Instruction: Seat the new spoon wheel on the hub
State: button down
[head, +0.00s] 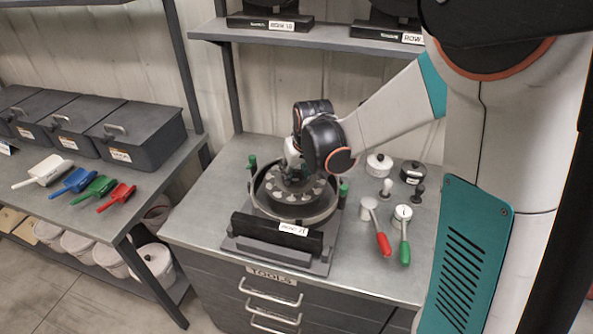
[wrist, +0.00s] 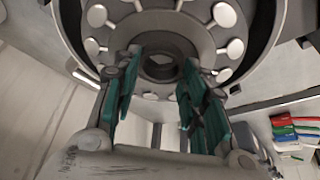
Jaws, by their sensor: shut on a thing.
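The spoon wheel (head: 296,211) is a grey disc with several pale round spoons around its edge. It lies roughly level inside the round dark ring of the seed meter housing (head: 262,208) on the bench. My gripper (head: 292,173) points down at the wheel's middle. In the wrist view my gripper (wrist: 160,66) has its teal-padded fingers on either side of the dark central boss of the wheel (wrist: 203,38), shut on it. The hub is hidden under the wheel, and I cannot tell whether the wheel rests on it.
Green knobs (head: 252,162) stand beside the housing, and a black labelled plate (head: 276,237) is at its front. Red-handled (head: 382,240) and green-handled (head: 404,243) tools lie to the right, near small pots (head: 379,164). Coloured scoops (head: 98,186) lie on the left bench. A shelf (head: 300,38) is behind.

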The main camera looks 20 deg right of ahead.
jog(key=shift+f+b, duration=1.95)
jog(key=shift+f, duration=0.15)
dwell(2.9)
dwell(0.4)
jog(key=c, duration=0.9)
grip_release()
jog(key=c, duration=0.3)
jog(key=shift+c, duration=0.4)
jog(key=shift+c, duration=0.9)
jog(key=shift+o, duration=1.2)
